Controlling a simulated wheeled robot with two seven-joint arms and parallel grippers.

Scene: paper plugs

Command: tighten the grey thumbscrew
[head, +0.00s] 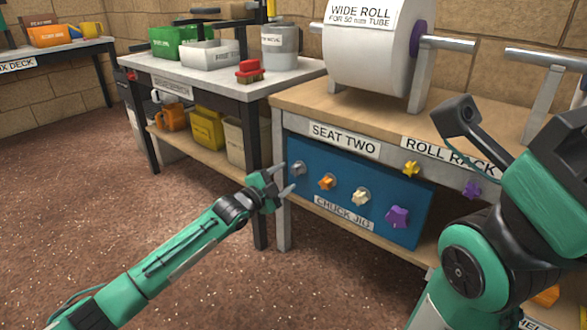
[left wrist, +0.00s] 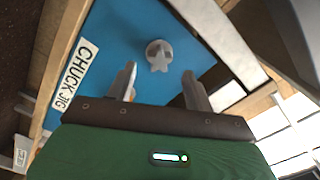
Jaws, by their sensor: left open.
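The grey thumbscrew (head: 298,169) is at the left end of the row on the blue chuck jig panel (head: 330,231). In the left wrist view the grey thumbscrew (left wrist: 158,55) shows its lobed head, ahead of and between my fingers. My left gripper (head: 282,180) is open and empty, just left of the thumbscrew in the head view. Its two fingers also show in the left wrist view (left wrist: 160,78), apart, with blue panel visible between them. I cannot tell the exact gap to the thumbscrew. My right arm shows at the right, but its gripper is not visible.
Orange (head: 327,182), cream (head: 360,197) and purple (head: 397,216) thumbscrews sit to the right on the panel. A yellow knob (head: 411,168) is above them. The wide roll (head: 372,50) stands on the bench above. A table leg (head: 281,190) is close behind my left gripper.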

